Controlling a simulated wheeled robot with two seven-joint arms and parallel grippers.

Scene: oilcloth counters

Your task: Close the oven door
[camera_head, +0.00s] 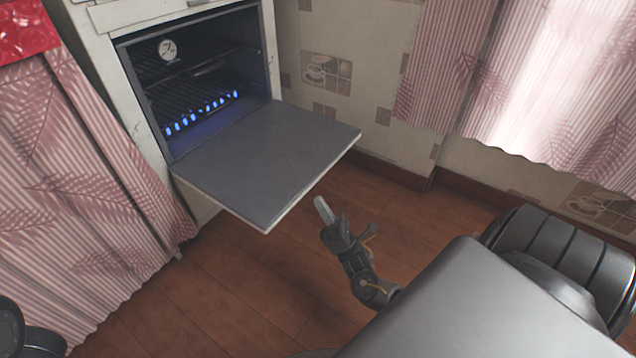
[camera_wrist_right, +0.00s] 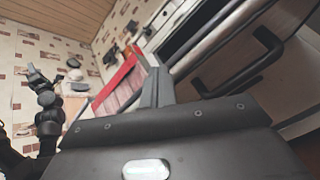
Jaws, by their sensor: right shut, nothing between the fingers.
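The oven (camera_head: 185,15) stands at the upper left in the head view, its cavity facing me. Its door (camera_head: 265,160) is folded down, about level, with its grey inner face up. My right gripper (camera_head: 320,207) is shut and empty, just off the door's front edge towards its right side and apparently apart from it. It also shows in the right wrist view (camera_wrist_right: 152,75), close to a dark panel with a black handle (camera_wrist_right: 262,62), probably the door's outer side. A dark jointed arm, likely mine, carries what looks like my left gripper (camera_wrist_right: 36,74); its jaws are unclear.
Blue flames (camera_head: 200,112) burn inside the oven, under a rack with a round dial (camera_head: 168,50). Pink striped curtains (camera_head: 70,190) hang left of the oven under a red cloth (camera_head: 25,28). The wooden floor (camera_head: 230,275) before the door is clear.

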